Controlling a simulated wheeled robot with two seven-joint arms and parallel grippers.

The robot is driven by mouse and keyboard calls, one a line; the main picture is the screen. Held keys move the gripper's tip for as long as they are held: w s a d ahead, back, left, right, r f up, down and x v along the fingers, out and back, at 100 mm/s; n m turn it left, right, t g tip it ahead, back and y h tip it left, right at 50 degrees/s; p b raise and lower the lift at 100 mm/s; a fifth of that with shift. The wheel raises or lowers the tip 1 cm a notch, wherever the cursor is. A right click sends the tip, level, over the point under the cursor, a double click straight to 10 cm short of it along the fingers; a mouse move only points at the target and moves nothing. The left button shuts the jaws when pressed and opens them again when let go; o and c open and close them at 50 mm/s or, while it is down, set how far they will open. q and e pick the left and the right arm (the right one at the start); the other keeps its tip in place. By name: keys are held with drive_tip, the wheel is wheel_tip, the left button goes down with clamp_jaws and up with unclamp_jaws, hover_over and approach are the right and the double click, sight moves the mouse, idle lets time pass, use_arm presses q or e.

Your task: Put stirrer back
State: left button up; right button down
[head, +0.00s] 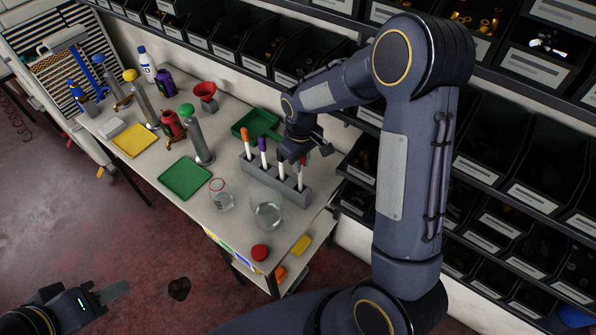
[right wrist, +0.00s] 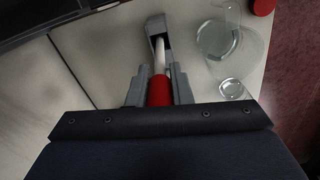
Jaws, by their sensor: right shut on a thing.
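My right gripper (head: 294,150) is shut on the red-handled stirrer (right wrist: 158,90). The stirrer's white shaft points down at the near right end of the grey holder (head: 258,176). The holder's end shows beyond the fingers in the right wrist view (right wrist: 155,25). The shaft tip appears to be in or right at the end slot; I cannot tell how deep. An orange-topped stirrer (head: 245,140), a purple-topped stirrer (head: 263,146) and a third, partly hidden one stand upright in the holder. My left gripper (head: 118,289) is low at the left, off the table; its finger opening is unclear.
A glass beaker (head: 268,214) and a glass flask (head: 221,196) stand close in front of the holder. Shelves of black bins rise behind.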

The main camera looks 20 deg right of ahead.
drive_tip(key=shift+w+a+f+b, duration=0.1)
drive_tip(key=shift+f+b, duration=0.65)
drive_tip(key=shift+f, duration=0.5)
drive_tip(key=shift+w+f+b, duration=0.1)
drive_tip(key=shift+f+b, duration=0.65)
drive_tip(key=shift+f, duration=0.5)
drive_tip(key=c, duration=1.3)
unclamp_jaws()
drive_tip(key=shift+r, duration=0.1)
wheel_tip(320, 180, up, 8)
drive_tip(key=shift+f, duration=0.1)
drive_tip(key=shift+s, duration=0.1)
